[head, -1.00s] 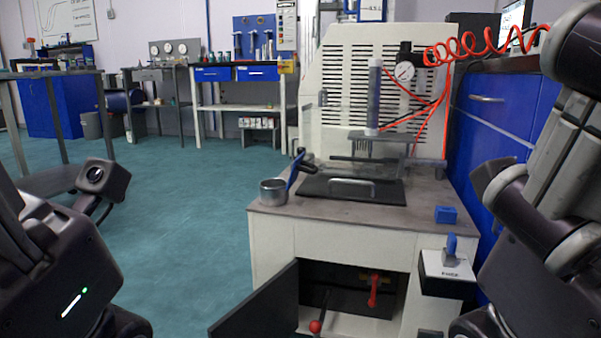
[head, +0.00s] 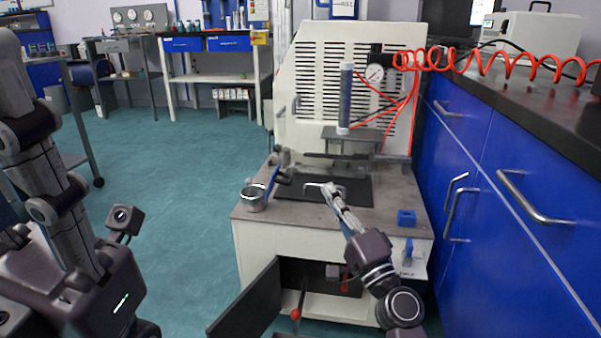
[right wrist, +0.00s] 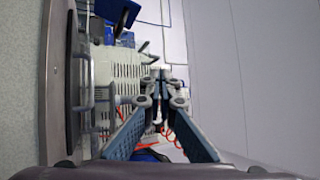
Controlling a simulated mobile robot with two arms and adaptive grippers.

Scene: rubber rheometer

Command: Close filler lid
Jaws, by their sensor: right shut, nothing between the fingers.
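The rheometer (head: 300,120) is a pale cabinet with a slotted back panel and a grey worktop (head: 385,218). A silver U-shaped handle (head: 308,185) is at the front of the dark plate (head: 355,190); it also shows in the right wrist view (right wrist: 87,85). I cannot tell for certain which part is the filler lid. My right gripper (head: 327,187) reaches over the worktop from the front, fingertips close to the handle in the picture; contact cannot be told. Its fingers are shut and empty, and they also show in the right wrist view (right wrist: 158,75). My left gripper is not seen.
A metal cup (head: 254,197) and a blue block (head: 406,217) stand on the worktop. The lower front door (head: 248,305) hangs open, with a red-knobbed lever (head: 296,314) beside it. Blue cabinets (head: 510,190) bound the right side.

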